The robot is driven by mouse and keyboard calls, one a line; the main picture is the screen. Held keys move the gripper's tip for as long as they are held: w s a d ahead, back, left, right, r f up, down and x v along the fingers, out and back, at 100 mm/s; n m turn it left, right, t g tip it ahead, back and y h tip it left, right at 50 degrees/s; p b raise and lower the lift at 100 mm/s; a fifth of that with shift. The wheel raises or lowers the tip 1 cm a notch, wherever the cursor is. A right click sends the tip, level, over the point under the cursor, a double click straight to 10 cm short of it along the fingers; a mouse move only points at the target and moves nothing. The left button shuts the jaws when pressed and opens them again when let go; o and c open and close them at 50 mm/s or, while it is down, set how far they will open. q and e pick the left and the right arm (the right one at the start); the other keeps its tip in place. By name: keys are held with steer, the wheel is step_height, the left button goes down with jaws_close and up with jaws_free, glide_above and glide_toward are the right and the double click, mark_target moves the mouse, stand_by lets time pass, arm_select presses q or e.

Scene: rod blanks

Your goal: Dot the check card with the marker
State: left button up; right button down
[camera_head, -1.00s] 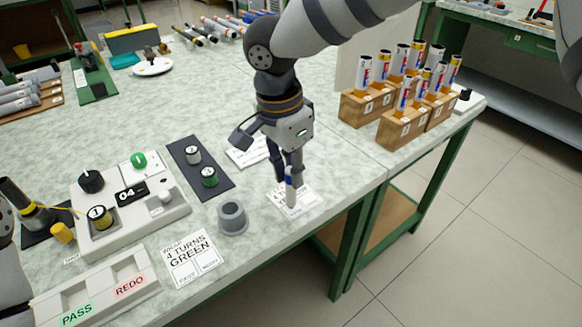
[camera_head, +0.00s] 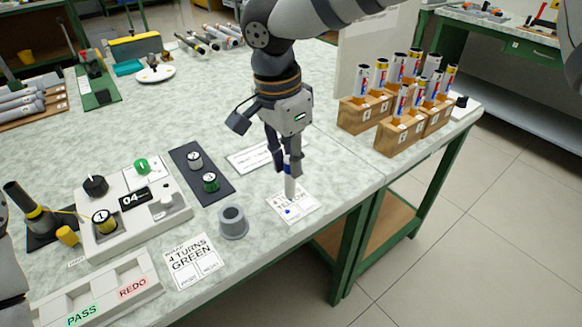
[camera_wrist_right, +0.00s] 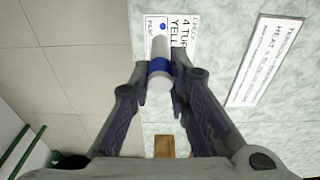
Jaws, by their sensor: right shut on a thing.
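My right gripper (camera_head: 286,158) is shut on the marker (camera_head: 289,184), a white pen with a blue band, held roughly upright. The check card (camera_head: 302,206) lies under it near the table's front edge. A blue dot shows on the card just beside the marker's lower end. In the right wrist view the marker (camera_wrist_right: 160,66) sits between my fingertips, and the blue dot shows on the card (camera_wrist_right: 184,25) beyond. The marker's lower end looks slightly above the card; the exact gap is hard to tell. My left gripper is out of view.
A grey ring-shaped holder (camera_head: 233,223) stands left of the card. A second card, "4 TURNS GREEN" (camera_head: 194,262), lies further left, near the PASS/REDO tray (camera_head: 103,286). Wooden blocks with upright tubes (camera_head: 399,135) stand to the right. A flat label (camera_head: 250,158) lies behind.

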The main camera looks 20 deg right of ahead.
steer(key=shift+r+p, duration=0.3)
steer(key=shift+r, duration=1.75)
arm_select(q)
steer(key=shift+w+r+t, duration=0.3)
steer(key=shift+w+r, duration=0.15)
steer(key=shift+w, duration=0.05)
